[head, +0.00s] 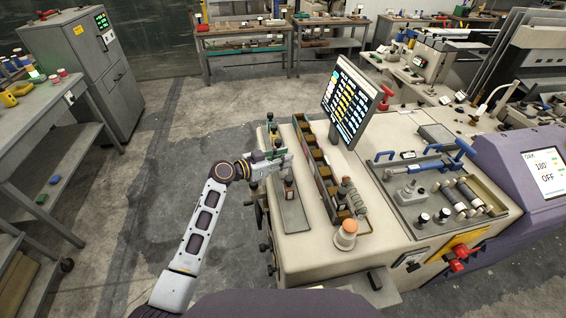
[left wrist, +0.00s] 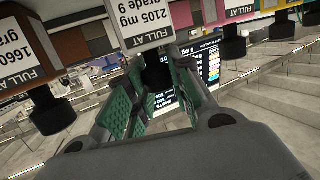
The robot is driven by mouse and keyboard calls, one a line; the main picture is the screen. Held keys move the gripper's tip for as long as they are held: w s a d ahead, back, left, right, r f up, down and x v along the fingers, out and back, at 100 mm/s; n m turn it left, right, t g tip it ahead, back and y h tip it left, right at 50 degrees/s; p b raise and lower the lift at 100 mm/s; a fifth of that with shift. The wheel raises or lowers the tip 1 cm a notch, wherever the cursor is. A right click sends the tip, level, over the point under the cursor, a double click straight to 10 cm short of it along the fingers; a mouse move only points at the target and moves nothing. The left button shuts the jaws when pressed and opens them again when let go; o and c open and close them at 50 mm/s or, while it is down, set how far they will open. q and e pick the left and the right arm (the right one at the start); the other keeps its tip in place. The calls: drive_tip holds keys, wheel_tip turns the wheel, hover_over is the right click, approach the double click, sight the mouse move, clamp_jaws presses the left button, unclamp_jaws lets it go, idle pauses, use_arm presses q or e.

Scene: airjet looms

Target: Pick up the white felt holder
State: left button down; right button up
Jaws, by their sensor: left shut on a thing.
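My left gripper (head: 276,162) is over the near left part of the cream machine top, above a narrow grey tray (head: 295,219). In the left wrist view its two green-padded fingers (left wrist: 160,92) are closed around the dark stem of a holder with a white label (left wrist: 146,27) reading "FULL AT 2105 mg grade 9". My right gripper is not in view.
A long brown compartment box (head: 318,167) lies right of the tray. A tilted screen (head: 349,100) stands behind it, and an orange-topped knob (head: 346,233) is near the front. A blue-handled tool tray (head: 407,210) is farther right. Open floor lies left of the machine.

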use_arm(q)
drive_tip(key=shift+r, duration=0.65)
wheel_tip(320, 180, up, 8)
drive_tip(key=shift+r+b, duration=0.1)
drive_tip(key=shift+b, duration=0.25)
drive_tip(key=shift+r, duration=0.25)
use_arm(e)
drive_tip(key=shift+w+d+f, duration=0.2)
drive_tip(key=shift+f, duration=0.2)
